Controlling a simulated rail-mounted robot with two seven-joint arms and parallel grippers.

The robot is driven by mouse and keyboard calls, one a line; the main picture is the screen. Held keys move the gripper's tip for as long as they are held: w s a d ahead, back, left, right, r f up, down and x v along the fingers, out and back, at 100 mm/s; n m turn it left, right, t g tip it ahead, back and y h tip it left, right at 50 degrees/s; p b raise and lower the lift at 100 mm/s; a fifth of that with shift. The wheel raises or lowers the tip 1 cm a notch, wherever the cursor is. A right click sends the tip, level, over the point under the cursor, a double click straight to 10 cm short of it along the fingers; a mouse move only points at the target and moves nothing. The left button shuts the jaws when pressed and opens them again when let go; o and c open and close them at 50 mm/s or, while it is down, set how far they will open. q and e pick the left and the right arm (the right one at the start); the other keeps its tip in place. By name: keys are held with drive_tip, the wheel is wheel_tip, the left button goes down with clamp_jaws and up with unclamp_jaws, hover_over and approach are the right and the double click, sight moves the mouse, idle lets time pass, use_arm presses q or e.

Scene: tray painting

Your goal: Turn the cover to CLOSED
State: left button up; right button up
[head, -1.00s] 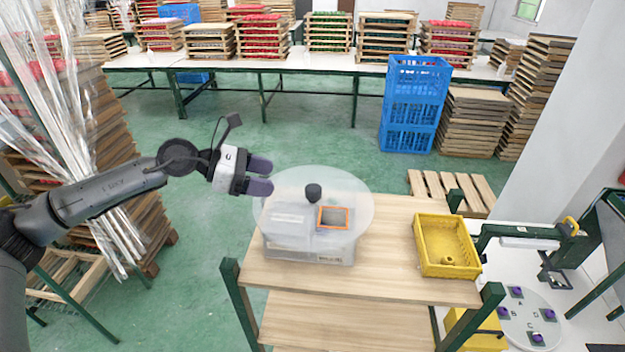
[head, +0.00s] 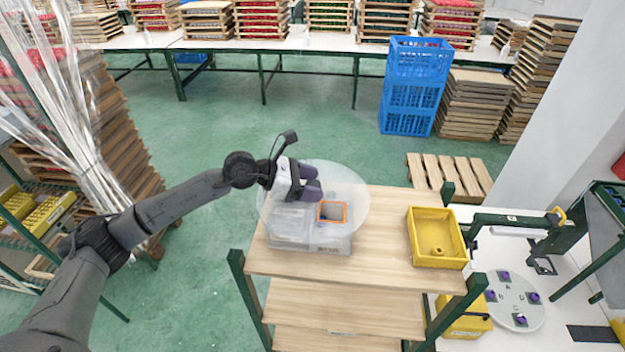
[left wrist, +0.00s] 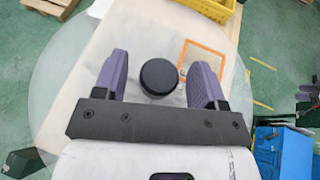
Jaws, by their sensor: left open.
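The cover (head: 352,187) is a round, see-through disc over a clear box (head: 310,240) on the wooden table. A black knob (left wrist: 159,77) stands on the cover in the left wrist view. An orange-framed square opening (head: 332,212) shows at the right of the box; it also shows in the left wrist view (left wrist: 203,51). My left gripper (head: 314,183) is over the cover. In the left wrist view its two purple fingers (left wrist: 160,78) are open, with the knob between them and gaps at both sides. In the head view the gripper hides the knob. My right gripper is not in view.
A yellow bin (head: 437,239) stands on the wooden table (head: 385,285) to the right of the box. A white round plate (head: 515,300) with several purple pieces lies further right. Blue crates (head: 412,85) stand behind.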

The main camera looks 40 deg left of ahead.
use_arm(q)
drive_tip(key=shift+w+d+f, duration=0.1)
drive_tip(key=shift+w+d, duration=0.05)
clamp_jaws()
idle(0.7)
